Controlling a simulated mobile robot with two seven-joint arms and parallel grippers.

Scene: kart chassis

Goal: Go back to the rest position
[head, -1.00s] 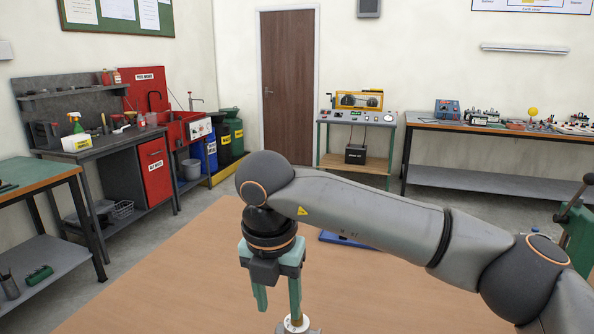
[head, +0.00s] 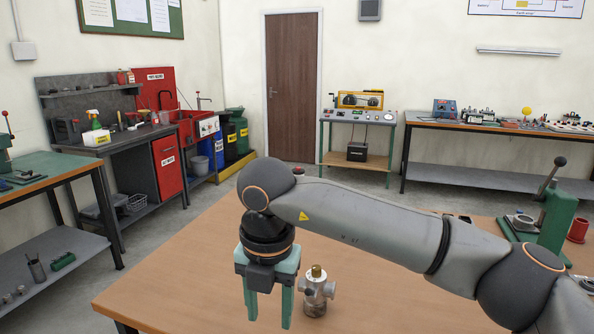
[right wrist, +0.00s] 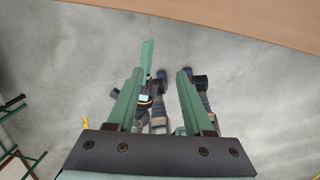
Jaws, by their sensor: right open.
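My right arm reaches across the head view from the right. My right gripper (head: 268,308) points down with its green fingers apart and nothing between them. In the head view it is just left of a metal fitting (head: 317,292) with a brass top, which stands upright on the wooden table (head: 190,268). In the right wrist view the fingers of my right gripper (right wrist: 158,95) are spread above grey floor. Dark and blue shapes and another green bar show beyond them; I cannot tell what these are.
A green hand press (head: 556,218) and a red cup (head: 578,230) are at the table's right. The table's edge (right wrist: 270,25) crosses the top right of the wrist view. A bench (head: 60,165) stands at the left, with open floor (head: 150,255) between.

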